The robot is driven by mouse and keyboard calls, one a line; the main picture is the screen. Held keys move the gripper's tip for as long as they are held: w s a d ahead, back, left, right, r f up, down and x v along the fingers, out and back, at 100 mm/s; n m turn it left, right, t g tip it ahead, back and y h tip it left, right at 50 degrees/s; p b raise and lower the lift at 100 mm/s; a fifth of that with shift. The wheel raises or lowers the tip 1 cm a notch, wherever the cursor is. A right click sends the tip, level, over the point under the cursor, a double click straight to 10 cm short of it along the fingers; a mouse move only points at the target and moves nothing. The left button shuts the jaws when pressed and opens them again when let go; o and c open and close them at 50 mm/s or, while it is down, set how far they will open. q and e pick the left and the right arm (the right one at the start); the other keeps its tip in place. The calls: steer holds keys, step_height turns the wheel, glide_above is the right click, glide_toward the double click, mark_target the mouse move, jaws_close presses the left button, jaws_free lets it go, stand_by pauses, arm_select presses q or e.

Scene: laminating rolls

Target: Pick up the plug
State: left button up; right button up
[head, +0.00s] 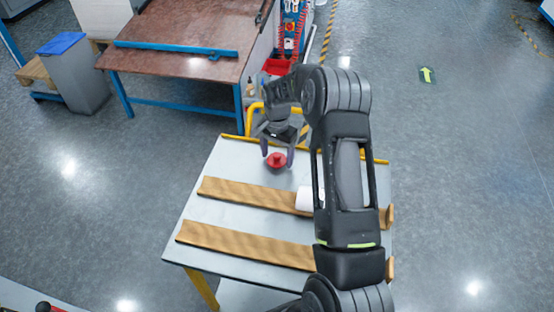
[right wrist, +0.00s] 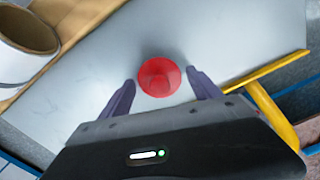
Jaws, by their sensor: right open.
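The red plug (head: 276,160) stands on the light grey top of the small table (head: 232,170), near its far edge. It also shows in the right wrist view (right wrist: 159,77), between and just beyond the two fingertips. My right gripper (head: 277,152) is open, with a finger to each side of the plug; in the right wrist view the gripper (right wrist: 160,84) is apart from it, with gaps on both sides. I cannot tell how high the fingertips are above the table. My left gripper is not in view.
Two wooden strips (head: 248,194) (head: 240,244) run across the table. A white roll (head: 304,198) rests by the far strip, partly behind my right arm; it also shows in the right wrist view (right wrist: 22,48). A yellow edge rail (right wrist: 272,70) borders the table. A brown workbench (head: 190,85) stands beyond.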

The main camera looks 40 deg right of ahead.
mark_target(277, 154)
stand_by(0.3)
steer(key=c, duration=1.2)
steer(key=shift+r, duration=0.1)
step_height(277, 154, up, 9)
steer(key=shift+f+b, duration=0.1)
steer(key=shift+b, duration=1)
steer(key=shift+r, duration=0.55)
